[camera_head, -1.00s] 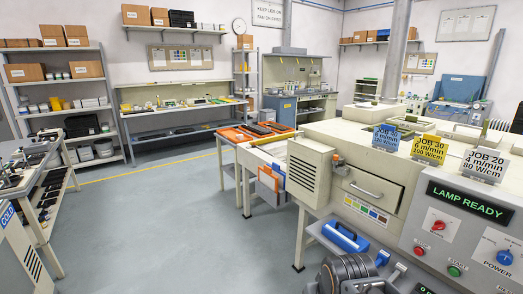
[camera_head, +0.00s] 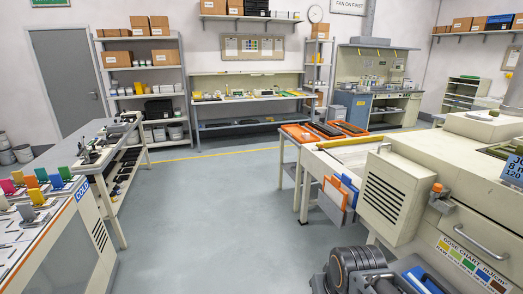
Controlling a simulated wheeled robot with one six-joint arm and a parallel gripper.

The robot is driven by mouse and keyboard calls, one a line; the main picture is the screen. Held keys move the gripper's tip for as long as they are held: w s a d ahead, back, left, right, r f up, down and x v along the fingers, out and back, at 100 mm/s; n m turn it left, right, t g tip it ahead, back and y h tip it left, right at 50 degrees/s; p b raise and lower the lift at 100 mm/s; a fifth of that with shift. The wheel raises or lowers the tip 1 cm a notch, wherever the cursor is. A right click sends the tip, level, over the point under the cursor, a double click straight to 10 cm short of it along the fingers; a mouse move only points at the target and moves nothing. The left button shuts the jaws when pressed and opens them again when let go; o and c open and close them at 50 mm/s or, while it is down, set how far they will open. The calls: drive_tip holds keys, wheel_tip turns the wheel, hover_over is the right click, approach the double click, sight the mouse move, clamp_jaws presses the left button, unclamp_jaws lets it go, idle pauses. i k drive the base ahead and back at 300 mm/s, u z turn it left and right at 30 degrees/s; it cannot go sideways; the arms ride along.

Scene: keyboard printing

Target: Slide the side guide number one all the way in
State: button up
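I cannot make out side guide number one in this view. A dark grey jointed part of my own arm shows at the bottom edge, right of centre, in front of the cream machine (camera_head: 395,190). The fingers of my gripper do not show, so what they hold is hidden.
A cream bench (camera_head: 72,222) marked COLD, with coloured tabs, stands at lower left, beside a worktable (camera_head: 112,140). Orange trays (camera_head: 300,133) lie on a table right of centre. Blue and orange panels (camera_head: 340,192) lean below. Grey floor (camera_head: 215,220) is clear in the middle.

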sight(330, 154)
drive_tip(key=u, duration=0.4)
drive_tip(key=i, duration=2.25)
drive_tip(key=z, duration=0.6)
drive_tip(key=i, duration=2)
drive_tip(key=z, duration=1.1)
drive_tip(key=i, duration=0.4)
drive_tip(key=z, duration=0.25)
